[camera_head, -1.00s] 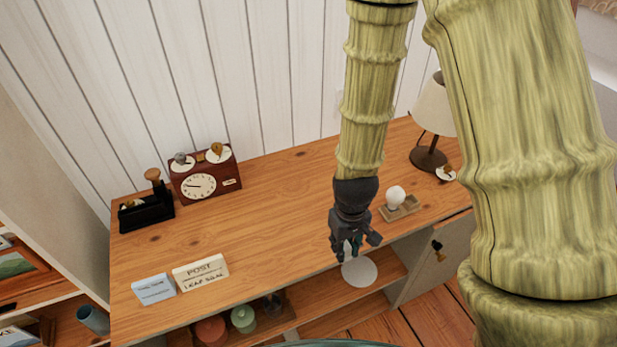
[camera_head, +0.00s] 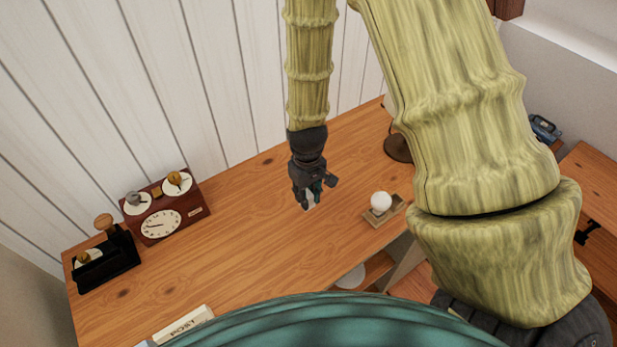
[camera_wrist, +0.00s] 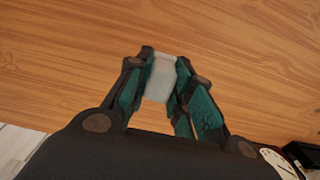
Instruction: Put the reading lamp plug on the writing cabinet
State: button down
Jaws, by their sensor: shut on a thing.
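My gripper (camera_head: 311,198) is shut on a small pale block-shaped thing, which I take to be the reading lamp plug (camera_wrist: 160,78). In the wrist view it sits between the two teal finger pads. In the head view the plug (camera_head: 310,203) shows only as a small pale bit under the fingers. The gripper is over the middle of this top; whether the plug touches the wood I cannot tell. The reading lamp's dark base (camera_head: 397,148) stands at the right back, its shade mostly hidden behind my arm.
A white bulb (camera_head: 381,202) on a small wooden tray (camera_head: 395,213) is right of the gripper. A red-brown clock box (camera_head: 163,221) and a black stamp holder (camera_head: 103,262) stand at the left. A POST sign (camera_head: 185,325) is at the front. The top around the gripper is clear.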

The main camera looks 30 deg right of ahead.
jog(key=w+d+p, duration=0.1)
jog(key=w, duration=0.1)
jog(key=w+d, duration=0.2)
jog(key=w+d+f+p, duration=0.1)
jog(key=w+d, duration=0.1)
jog(key=w, duration=0.1)
jog(key=shift+w+p, duration=0.1)
jog(key=shift+p, duration=0.2)
jog(key=shift+a+f+p, duration=0.1)
jog(key=shift+f+p, duration=0.5)
jog(key=shift+f, duration=0.05)
jog(key=shift+f+p, duration=0.3)
jog(key=shift+f, duration=0.65)
jog(key=shift+f, duration=0.2)
jog(key=c, duration=1.3)
grip_release()
jog(key=shift+o, duration=0.2)
notch_tip(320, 180, up, 12)
jog(key=b, duration=0.4)
jog(key=shift+r, duration=0.2)
